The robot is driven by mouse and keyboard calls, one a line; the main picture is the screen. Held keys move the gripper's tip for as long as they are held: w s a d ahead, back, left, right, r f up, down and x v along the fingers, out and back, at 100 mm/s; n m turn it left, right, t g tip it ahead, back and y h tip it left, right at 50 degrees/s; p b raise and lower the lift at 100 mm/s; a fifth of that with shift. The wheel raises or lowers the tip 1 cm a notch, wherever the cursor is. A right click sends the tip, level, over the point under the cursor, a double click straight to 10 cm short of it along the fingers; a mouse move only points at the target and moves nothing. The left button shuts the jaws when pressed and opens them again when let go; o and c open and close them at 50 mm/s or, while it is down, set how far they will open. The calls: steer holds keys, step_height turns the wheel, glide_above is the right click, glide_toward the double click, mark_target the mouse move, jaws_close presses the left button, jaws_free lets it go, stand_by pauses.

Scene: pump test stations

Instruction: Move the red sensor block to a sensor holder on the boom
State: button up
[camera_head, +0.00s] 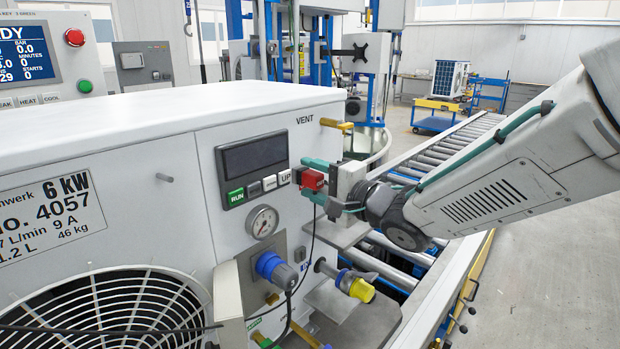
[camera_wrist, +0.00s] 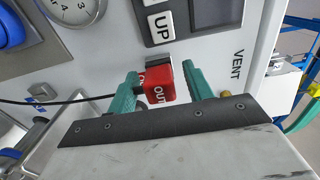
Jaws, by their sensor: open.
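The red sensor block (camera_head: 313,180) sits at the right edge of the white pump unit's front panel, beside the UP button. In the wrist view the block (camera_wrist: 160,86) bears white lettering reading OUT, with a dark piece behind it. My gripper (camera_head: 309,178) has teal fingers and is at the block. In the wrist view the open fingers (camera_wrist: 160,76) stand on either side of the block, with a visible gap on the right; contact on the left is unclear. A thin black cable (camera_wrist: 70,101) runs toward the block. I cannot identify the boom or a sensor holder with certainty.
The pump unit (camera_head: 110,128) carries a gauge (camera_head: 263,222), a blue connector (camera_head: 275,268) and a yellow-capped fitting (camera_head: 356,288) below my gripper. A brass VENT fitting (camera_head: 336,125) juts out above. A roller conveyor (camera_head: 445,150) runs behind. Open floor lies at the right.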

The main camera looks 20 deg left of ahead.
mark_target(321, 183)
stand_by(0.4)
jaws_close()
steer(key=shift+v, duration=3)
